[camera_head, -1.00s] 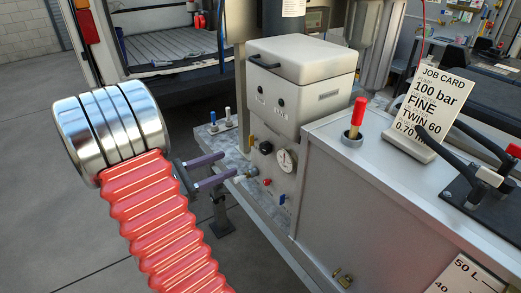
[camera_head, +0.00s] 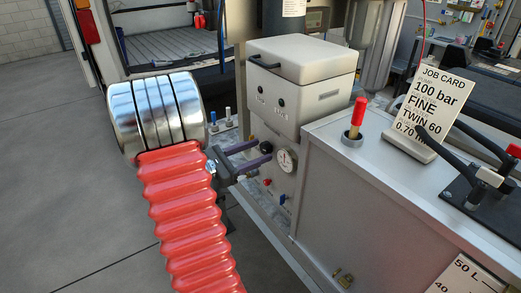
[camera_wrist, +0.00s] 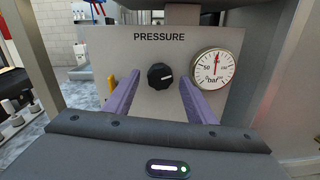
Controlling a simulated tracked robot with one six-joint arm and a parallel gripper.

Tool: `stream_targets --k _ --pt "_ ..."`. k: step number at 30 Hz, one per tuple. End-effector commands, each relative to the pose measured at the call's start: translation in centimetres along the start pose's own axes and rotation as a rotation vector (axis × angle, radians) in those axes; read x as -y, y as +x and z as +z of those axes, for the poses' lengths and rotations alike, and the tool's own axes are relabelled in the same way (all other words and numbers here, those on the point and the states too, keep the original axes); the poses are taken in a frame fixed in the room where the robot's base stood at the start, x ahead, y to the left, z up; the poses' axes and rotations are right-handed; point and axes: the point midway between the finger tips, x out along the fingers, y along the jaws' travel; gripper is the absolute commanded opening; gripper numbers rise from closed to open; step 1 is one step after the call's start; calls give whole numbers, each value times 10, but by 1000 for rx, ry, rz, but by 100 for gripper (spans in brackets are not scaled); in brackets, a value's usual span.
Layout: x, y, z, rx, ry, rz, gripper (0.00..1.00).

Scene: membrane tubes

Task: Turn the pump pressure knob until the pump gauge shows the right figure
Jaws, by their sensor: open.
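The black pressure knob (camera_wrist: 161,77) sits under the word PRESSURE on a pale panel, with a white mark pointing right and slightly up. It also shows in the head view (camera_head: 266,147). The round pump gauge (camera_wrist: 213,69) is right of it; its red needle points nearly straight up, between the 50 and 150 marks, and the exact figure is too small to read. My gripper (camera_wrist: 159,79) is open, its two purple fingers pointing at the panel on either side of the knob; contact cannot be told. In the head view my gripper (camera_head: 263,150) is close to the panel.
A job card (camera_head: 430,105) reading 100 bar, FINE, TWIN 60 stands on the cabinet at right. A red-handled lever (camera_head: 356,118) stands on the cabinet top. A red knob (camera_head: 267,182) and a blue one (camera_head: 283,199) sit low on the panel.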

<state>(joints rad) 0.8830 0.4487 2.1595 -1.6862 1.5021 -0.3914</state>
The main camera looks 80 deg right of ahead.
Motion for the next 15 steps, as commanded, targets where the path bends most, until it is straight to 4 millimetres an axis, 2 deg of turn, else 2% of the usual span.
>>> stream_targets --k 6,15 --pt "0 16 0 1 0 -2 51" --pt "0 17 0 1 0 0 50"
